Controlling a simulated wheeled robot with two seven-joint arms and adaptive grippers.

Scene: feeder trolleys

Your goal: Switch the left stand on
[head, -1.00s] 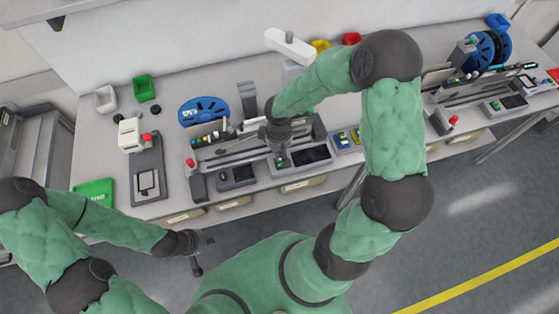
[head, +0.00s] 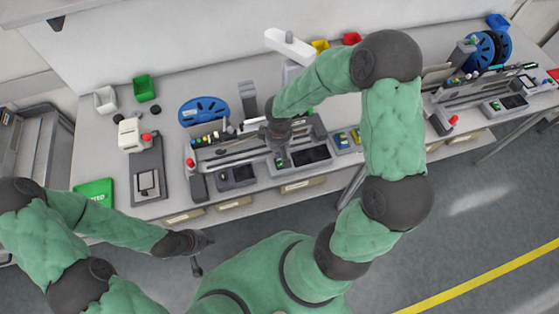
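The left feeder stand (head: 228,152) is on the white bench, with long rails, a red knob at its left end and control boxes along its front edge. One control box (head: 302,157) has a dark screen and a small green spot at its left end. My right gripper (head: 281,161) points down over that left end, close to the green spot. The fingertips are small and partly hidden, so contact and finger opening cannot be told. My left gripper (head: 201,256) is empty in front of the bench, low over the floor, with its fingers apart.
A second stand (head: 487,92) with blue reels is at the right. A blue reel (head: 203,110), a green bin (head: 144,88) and a white device with a red knob (head: 131,134) are on the left bench. A green pad (head: 94,193) lies at its left end.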

